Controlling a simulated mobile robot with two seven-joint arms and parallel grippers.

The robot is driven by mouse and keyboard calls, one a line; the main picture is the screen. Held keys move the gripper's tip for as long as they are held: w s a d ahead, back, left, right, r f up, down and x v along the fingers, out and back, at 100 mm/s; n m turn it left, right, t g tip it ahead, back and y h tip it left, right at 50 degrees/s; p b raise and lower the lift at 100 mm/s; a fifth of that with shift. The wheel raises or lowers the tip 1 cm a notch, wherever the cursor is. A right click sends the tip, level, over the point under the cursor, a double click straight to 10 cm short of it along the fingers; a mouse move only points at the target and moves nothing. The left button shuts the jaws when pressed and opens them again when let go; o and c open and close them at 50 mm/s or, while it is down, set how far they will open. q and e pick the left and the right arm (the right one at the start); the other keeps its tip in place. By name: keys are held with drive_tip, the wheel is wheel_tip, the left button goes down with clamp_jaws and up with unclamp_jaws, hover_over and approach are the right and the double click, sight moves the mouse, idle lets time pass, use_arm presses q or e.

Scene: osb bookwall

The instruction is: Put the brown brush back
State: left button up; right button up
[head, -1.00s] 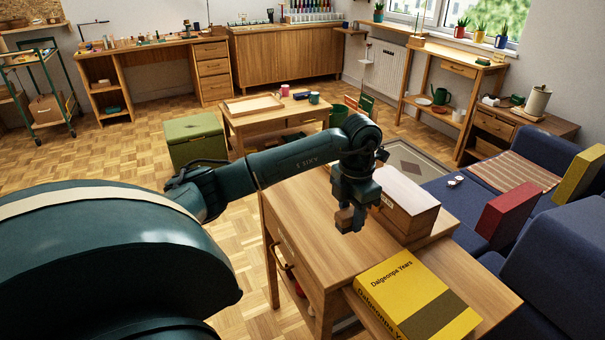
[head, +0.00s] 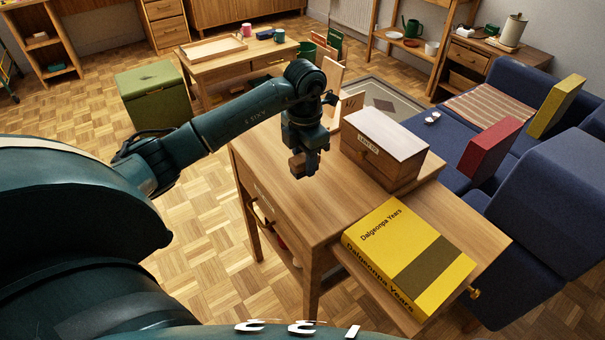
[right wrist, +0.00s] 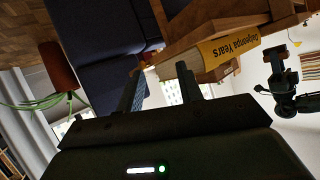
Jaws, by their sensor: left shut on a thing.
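My left gripper (head: 305,170) is shut on a small brown wooden piece (head: 296,164), which looks like the brown brush. Most of it is hidden by the fingers. The gripper points down over the left part of the wooden cabinet's top (head: 318,211), left of the lidded wooden box (head: 385,148). I cannot tell whether the brush touches the top. In the right wrist view my right gripper (right wrist: 160,72) has its two fingers apart with nothing held between them. My right gripper is not seen in the head view.
A yellow book (head: 410,257) lies at the cabinet's near right. A blue sofa (head: 545,195) with red (head: 490,147) and yellow (head: 556,106) upright blocks stands to the right. A low table (head: 235,60) and green chest (head: 151,95) are behind. The cabinet top's front is bare.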

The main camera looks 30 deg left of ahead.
sight(304, 174)
use_arm(q)
drive_tip(key=shift+f, duration=2.25)
drive_tip(key=shift+f, duration=0.2)
drive_tip(key=o, duration=0.9)
